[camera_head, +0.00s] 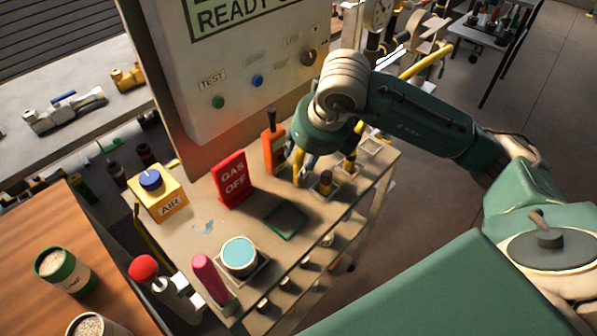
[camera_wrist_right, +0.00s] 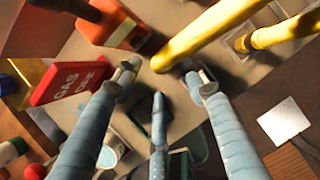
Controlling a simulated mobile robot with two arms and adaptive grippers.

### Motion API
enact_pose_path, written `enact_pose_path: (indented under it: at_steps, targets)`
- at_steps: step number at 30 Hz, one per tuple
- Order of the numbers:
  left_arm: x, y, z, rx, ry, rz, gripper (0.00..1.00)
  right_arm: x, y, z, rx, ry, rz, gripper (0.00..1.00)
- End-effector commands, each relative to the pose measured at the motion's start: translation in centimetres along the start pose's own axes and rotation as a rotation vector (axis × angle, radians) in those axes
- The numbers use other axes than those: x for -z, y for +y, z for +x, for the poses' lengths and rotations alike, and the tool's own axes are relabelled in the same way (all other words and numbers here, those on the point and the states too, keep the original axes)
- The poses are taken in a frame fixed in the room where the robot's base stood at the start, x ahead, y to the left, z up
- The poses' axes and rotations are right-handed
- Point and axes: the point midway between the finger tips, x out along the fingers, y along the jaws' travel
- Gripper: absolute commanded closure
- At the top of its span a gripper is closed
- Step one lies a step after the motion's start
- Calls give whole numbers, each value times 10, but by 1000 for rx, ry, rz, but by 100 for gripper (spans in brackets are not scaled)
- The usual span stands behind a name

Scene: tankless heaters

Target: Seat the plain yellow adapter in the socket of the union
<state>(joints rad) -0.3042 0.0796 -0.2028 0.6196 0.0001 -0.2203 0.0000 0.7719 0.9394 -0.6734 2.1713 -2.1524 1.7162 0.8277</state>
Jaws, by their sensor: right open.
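My right gripper (camera_head: 305,168) is over the bench top, pointing down, with much of it hidden behind my arm. In the right wrist view its blue-grey fingers (camera_wrist_right: 158,78) are spread open. A plain yellow tube-like piece (camera_wrist_right: 205,36) reaches in from the top, its lower end near the gap between two fingertips; I cannot tell whether they touch. It shows as a thin yellow strip (camera_head: 297,160) beside the gripper in the head view. A second yellow piece (camera_wrist_right: 285,33) stands in a square holder to its right. I cannot make out the union or its socket for certain. My left gripper is not in view.
A red GAS OFF sign (camera_head: 232,178) and an orange tool (camera_head: 273,145) stand close to the gripper's left. Fittings in square holders (camera_head: 325,183) line the bench's right edge. A yellow AIR box (camera_head: 158,193) and a round teal-topped pot (camera_head: 239,254) are farther left.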

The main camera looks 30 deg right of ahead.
Motion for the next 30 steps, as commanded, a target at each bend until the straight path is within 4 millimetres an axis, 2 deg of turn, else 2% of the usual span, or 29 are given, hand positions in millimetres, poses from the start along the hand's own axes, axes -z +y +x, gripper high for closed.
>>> enact_pose_path:
  at_steps: [2,6,15,17,21,22,30]
  targets:
    - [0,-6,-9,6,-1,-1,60,0,-1,11,0,8,1,58]
    - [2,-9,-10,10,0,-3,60,-1,-1,30,-1,5,1,58]
    - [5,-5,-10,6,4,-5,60,-1,-1,36,0,2,-1,58]
    - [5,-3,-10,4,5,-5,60,-1,-1,36,0,2,-1,68]
    - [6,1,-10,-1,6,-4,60,-1,-1,36,0,2,-1,96]
    - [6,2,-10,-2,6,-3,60,-1,-1,36,0,2,-1,100]
    - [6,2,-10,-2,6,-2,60,-2,-1,36,0,1,0,100]
